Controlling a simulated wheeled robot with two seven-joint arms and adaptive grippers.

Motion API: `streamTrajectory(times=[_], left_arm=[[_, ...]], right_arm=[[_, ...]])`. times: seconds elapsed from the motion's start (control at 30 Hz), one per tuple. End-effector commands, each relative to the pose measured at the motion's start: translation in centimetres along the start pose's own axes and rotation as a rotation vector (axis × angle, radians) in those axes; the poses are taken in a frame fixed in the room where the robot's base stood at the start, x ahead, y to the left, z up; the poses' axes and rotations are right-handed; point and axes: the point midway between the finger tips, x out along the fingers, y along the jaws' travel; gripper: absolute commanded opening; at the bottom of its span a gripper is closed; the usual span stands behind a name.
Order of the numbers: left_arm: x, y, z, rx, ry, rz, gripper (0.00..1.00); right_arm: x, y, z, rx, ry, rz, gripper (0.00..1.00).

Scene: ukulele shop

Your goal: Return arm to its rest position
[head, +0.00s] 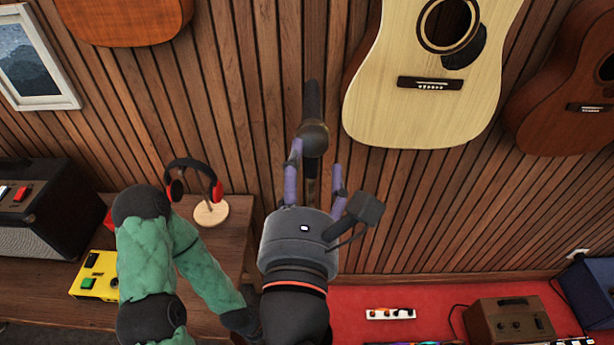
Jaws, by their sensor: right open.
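My right gripper (316,158) is in the middle of the head view, pointing up the picture toward the wood-slat wall (250,100). Its two purple fingers are apart, so it is open. A dark, upright object with a rounded bulge (313,138) shows between and beyond the fingertips. I cannot tell whether the left finger touches it, and its lower part is partly hidden by the gripper. My green-sleeved arm (150,250) is bent at the lower left. My left gripper is not in view.
Several guitars, including a pale one (420,100), hang on the wall. A wooden table (235,240) holds red-black headphones (190,180) on a stand, a yellow box (95,278) and a black amplifier (45,215). A red surface (440,290) at lower right holds a brown box (510,320).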

Motion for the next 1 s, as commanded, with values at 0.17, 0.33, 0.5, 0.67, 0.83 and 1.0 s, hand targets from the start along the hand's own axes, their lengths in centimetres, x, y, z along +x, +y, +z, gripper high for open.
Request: streamTrajectory(times=[0.17, 0.33, 0.5, 0.67, 0.83, 1.0], left_arm=[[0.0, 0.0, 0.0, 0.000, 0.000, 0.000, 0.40], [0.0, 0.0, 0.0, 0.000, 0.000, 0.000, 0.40], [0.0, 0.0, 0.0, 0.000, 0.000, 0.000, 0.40], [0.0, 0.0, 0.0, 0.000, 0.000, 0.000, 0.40], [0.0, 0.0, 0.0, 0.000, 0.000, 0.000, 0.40], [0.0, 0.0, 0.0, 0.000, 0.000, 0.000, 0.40]], right_arm=[[-0.9, 0.0, 0.0, -0.001, 0.000, 0.000, 0.62], [-1.1, -0.1, 0.0, -0.001, 0.000, 0.000, 0.62], [-1.1, 0.0, 0.0, -0.001, 0.000, 0.000, 0.62], [-1.0, 0.0, 0.0, -0.001, 0.000, 0.000, 0.62], [0.0, 0.1, -2.2, -0.007, 0.058, -0.013, 0.62], [3.1, -0.3, -10.5, 0.011, 0.287, -0.081, 0.62]])
